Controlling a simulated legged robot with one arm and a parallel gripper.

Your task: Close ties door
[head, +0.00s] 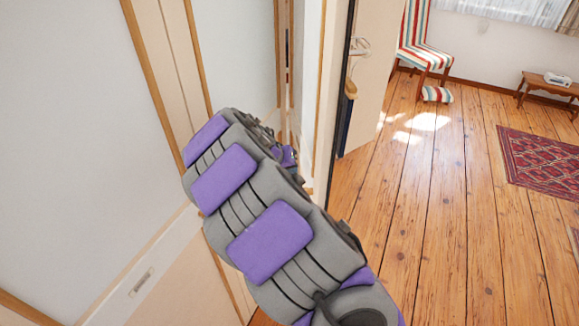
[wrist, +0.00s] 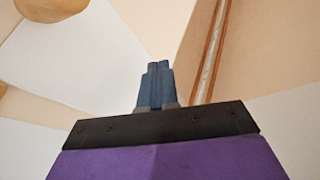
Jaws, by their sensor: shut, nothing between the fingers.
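A cream door panel (head: 372,75) stands open right of centre in the head view. A pale hook or hanger (head: 356,46), a tan item (head: 351,89) and a dark blue strip (head: 345,125) are on or beside it. I cannot tell for certain that it is the ties door. My gripper (wrist: 160,66) is shut and empty in the wrist view, its blue fingers together. A white surface and a beige panel (wrist: 262,50) lie beyond the fingers; contact cannot be told. In the head view my arm mostly hides the gripper, near the narrow wood-trimmed opening left of the door.
A white panelled wall with a low cabinet front (head: 150,272) is close on the left. Free plank floor (head: 430,200) lies to the right. A striped chair (head: 424,50), a red rug (head: 545,165) and a small wooden bench (head: 548,88) are further back.

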